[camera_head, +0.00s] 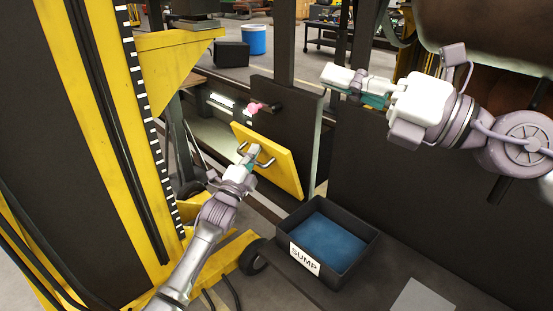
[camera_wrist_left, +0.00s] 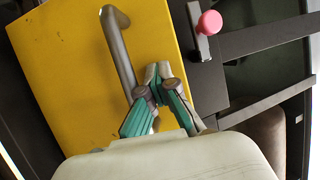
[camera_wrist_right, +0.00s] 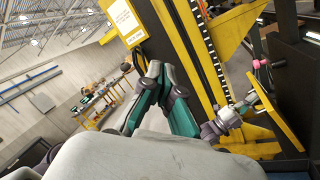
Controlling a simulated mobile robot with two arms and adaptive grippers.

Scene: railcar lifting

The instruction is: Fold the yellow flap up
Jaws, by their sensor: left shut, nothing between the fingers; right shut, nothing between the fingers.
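The yellow flap (camera_head: 284,165) hangs tilted in front of a dark upright panel (camera_head: 286,116). It carries a grey bar handle, which shows in the left wrist view (camera_wrist_left: 119,45). My left gripper (camera_head: 249,161) is shut and empty at the flap's face, beside the handle; its fingertips (camera_wrist_left: 158,72) lie over the flap in the left wrist view. I cannot tell if they touch. A pink knob (camera_head: 252,108) sits on a dark latch above the flap. My right gripper (camera_head: 328,76) is shut and empty, raised well away to the right. The flap also shows in the right wrist view (camera_wrist_right: 276,103).
A black bin labelled SUMP (camera_head: 341,278) with blue contents stands below right of the flap. A yellow lifting column (camera_head: 105,130) rises at the left, close to my left arm. A blue drum (camera_head: 255,40) stands at the back.

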